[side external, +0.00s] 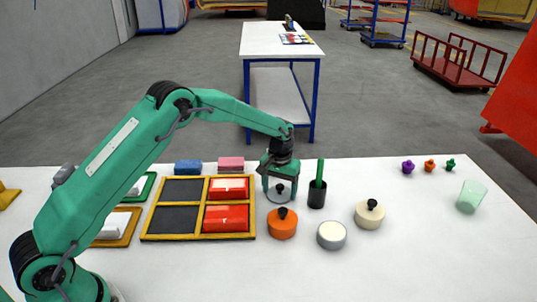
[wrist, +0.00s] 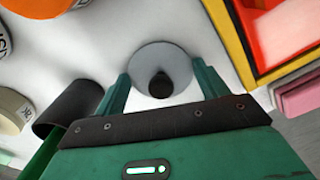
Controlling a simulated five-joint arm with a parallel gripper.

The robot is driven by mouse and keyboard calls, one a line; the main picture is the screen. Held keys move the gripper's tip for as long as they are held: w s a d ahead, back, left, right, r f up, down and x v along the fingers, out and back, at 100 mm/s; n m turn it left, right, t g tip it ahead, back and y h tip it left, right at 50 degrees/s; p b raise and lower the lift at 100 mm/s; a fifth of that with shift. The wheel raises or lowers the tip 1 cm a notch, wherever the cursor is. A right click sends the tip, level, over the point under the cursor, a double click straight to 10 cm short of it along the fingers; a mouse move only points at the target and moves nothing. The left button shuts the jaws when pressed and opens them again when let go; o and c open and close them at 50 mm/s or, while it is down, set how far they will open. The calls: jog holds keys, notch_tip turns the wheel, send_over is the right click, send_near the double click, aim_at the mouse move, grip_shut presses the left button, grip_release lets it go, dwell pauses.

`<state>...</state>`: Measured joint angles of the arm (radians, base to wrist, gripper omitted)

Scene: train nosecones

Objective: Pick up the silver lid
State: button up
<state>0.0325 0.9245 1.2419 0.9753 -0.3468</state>
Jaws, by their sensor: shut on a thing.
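The silver lid (wrist: 150,54) is a flat grey disc with a black knob, seen from above in the wrist view. In the side view the lid (side external: 277,198) shows low between my fingers, just behind the orange pot. My gripper (side external: 281,188) points down and is shut on the lid, with its green fingers on either side of the knob. It also shows in the wrist view (wrist: 161,76). I cannot tell whether the lid touches the table. A pale round pot (side external: 332,236) with no knob on top stands to the front right.
An orange pot (side external: 283,224) and a cream pot (side external: 369,215), both with black knobs, stand nearby. A black cup (side external: 317,196) with a green stick is close on the right. A yellow-framed tray (side external: 149,237) with red boxes lies left.

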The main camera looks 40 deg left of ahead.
aim_at(280, 186)
jog(key=shift+r, duration=0.4)
notch_tip(280, 186, up, 3)
jog(key=shift+w, duration=0.1)
jog(key=s+d+r, duration=0.2)
jog(key=d, duration=0.1)
jog(key=s+d+r, duration=0.2)
jog(key=d, duration=0.1)
jog(key=s+d+r, duration=0.2)
jog(key=d+r, duration=0.1)
jog(key=shift+s+d+r, duration=0.1)
jog(key=shift+s+d, duration=0.15)
jog(key=shift+d, duration=0.15)
jog(key=s+d+r, duration=0.2)
jog(key=s+d, duration=0.2)
jog(key=d, duration=0.5)
jog(key=s+d+r, duration=0.2)
jog(key=s+d, duration=0.2)
jog(key=d, duration=0.6)
jog(key=w+a+f, duration=0.2)
jog(key=w, duration=0.1)
jog(key=w+a+f, duration=0.5)
jog(key=w, duration=0.1)
jog(key=shift+w+a+f, duration=0.15)
jog(key=shift+w, duration=0.25)
